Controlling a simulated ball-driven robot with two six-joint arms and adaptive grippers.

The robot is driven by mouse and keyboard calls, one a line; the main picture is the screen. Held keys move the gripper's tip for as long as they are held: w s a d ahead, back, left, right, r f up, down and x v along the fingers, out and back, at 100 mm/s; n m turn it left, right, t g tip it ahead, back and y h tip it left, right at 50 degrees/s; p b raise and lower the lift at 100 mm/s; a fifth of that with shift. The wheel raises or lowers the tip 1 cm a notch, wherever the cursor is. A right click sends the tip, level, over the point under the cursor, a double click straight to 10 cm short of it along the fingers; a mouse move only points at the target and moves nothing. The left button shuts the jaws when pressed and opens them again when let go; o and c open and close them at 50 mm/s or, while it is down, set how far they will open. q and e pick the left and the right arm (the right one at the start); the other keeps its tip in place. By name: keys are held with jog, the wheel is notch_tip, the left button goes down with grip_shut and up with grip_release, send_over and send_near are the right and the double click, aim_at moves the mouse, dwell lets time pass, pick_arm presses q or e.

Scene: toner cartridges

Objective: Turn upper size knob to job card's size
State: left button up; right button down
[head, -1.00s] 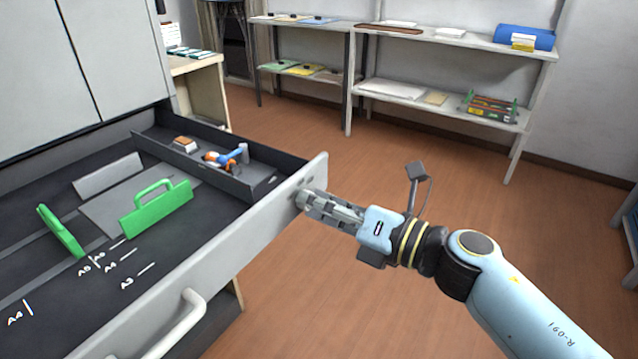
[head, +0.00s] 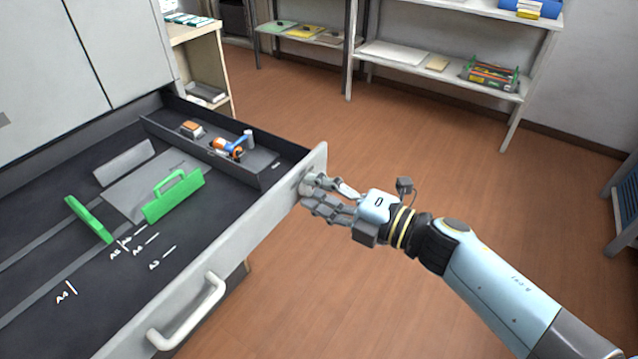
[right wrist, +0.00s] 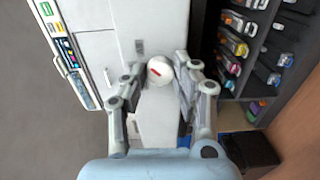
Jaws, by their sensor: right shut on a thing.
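A round pale knob (head: 308,184) sits on the outer face near the far end of the open drawer's front (head: 245,238). My right gripper (head: 312,191) is shut on this knob, its fingers on either side. In the right wrist view the knob (right wrist: 159,73) shows as a white disc with a short slanted red mark, between the fingertips (right wrist: 160,85). I cannot read any size marks around it. Inside the drawer stand two green guides (head: 174,197) (head: 90,219), near white lines labelled A3, A4 and A5. I cannot make out a job card. My left gripper is not in view.
A dark side tray (head: 270,170) in the drawer holds small orange and blue parts. A drawer handle (head: 190,318) sticks out nearer me. Shelves (head: 440,75) stand at the back. The right wrist view shows toner cartridges (right wrist: 235,45) on a rack. The wooden floor is clear.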

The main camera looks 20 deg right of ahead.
jog(key=shift+m, duration=0.3)
jog(key=c, duration=1)
grip_release()
jog(key=v, duration=1.2)
jog(key=shift+f, duration=0.1)
